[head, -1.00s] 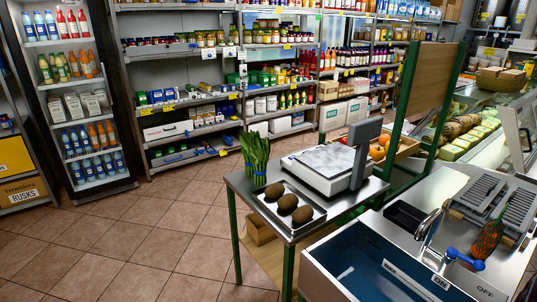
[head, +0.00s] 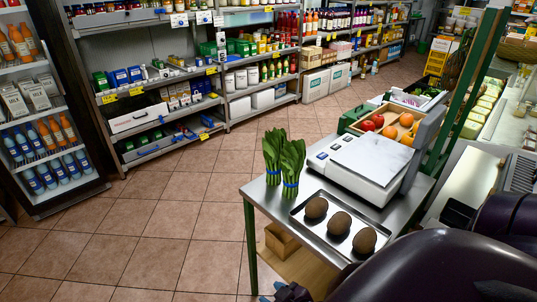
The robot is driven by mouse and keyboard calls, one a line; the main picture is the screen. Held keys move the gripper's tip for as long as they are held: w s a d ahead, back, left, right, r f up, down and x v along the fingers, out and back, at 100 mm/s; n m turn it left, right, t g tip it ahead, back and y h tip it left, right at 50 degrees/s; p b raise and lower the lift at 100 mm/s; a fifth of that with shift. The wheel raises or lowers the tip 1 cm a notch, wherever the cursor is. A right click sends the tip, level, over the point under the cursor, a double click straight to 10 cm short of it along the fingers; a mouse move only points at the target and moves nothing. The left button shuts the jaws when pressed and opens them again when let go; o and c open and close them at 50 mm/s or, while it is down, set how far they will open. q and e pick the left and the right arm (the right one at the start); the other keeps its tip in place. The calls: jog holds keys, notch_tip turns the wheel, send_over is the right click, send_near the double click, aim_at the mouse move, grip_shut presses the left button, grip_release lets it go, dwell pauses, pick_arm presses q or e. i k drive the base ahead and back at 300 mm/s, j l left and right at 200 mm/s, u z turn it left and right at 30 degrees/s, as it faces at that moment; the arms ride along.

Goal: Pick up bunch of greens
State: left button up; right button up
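Two upright bunches of greens stand at the left corner of a metal table, each tied with a blue band. One bunch (head: 273,157) is at the left and slightly behind; the other bunch (head: 291,167) is to its right, and they nearly touch. No gripper is at either bunch. A dark purple arm of mine fills the lower right. A small dark part at the bottom edge, below the table, may belong to my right gripper, but its fingers cannot be made out. My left gripper is not in view.
A white scale (head: 359,167) stands to the right, with a fruit crate (head: 366,112) behind. The tiled floor left of the table (head: 262,201) is clear.

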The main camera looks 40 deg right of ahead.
aim_at(293, 158)
jog(key=i, duration=1.35)
jog(key=i+u, duration=0.3)
jog(key=i, duration=1.05)
jog(key=i+z, duration=0.1)
jog(key=z, duration=0.7)
jog(key=i+z, duration=0.15)
jog(key=z, duration=1.75)
jog(key=i+z, duration=0.1)
jog(key=z, duration=0.3)
jog(key=i+z, duration=0.15)
jog(key=z, duration=0.3)
jog(key=i+j+z, duration=0.1)
jog(key=z, duration=0.3)
jog(key=j, duration=0.1)
jog(key=i, duration=0.1)
